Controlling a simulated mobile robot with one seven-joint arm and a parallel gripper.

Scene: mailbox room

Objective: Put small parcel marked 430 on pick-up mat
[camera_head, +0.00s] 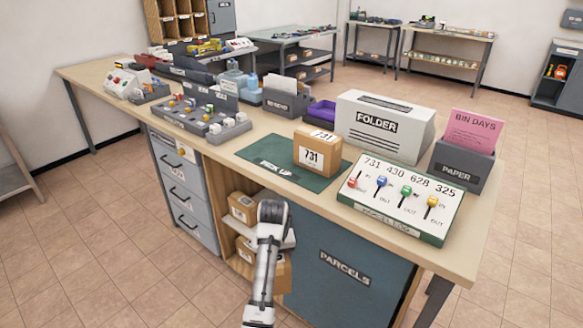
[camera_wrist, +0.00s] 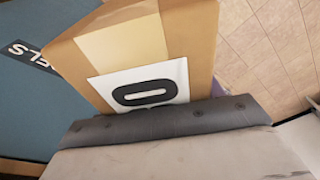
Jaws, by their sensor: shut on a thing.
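A brown parcel (camera_wrist: 190,35) with pale tape and a white label fills the upper middle of the wrist view. Only a black 0 shows on its label; the rest of the number is hidden. My gripper (camera_wrist: 165,118) is shut on this parcel, its dark padded finger across the label. In the head view my arm's end is in front of the desk's open shelf, and its fingers are hidden. The green pick-up mat (camera_head: 257,153) lies on the desk top, with a parcel marked 731 (camera_head: 318,152) standing on its right part.
Parcels (camera_head: 242,208) sit in the open shelf, left of the blue PARCELS door (camera_head: 345,275). The parcel log board (camera_head: 402,198), grey folder box (camera_head: 385,127), paper holder (camera_head: 463,165) and stamp rack (camera_head: 200,115) surround the mat. The mat's left part is clear.

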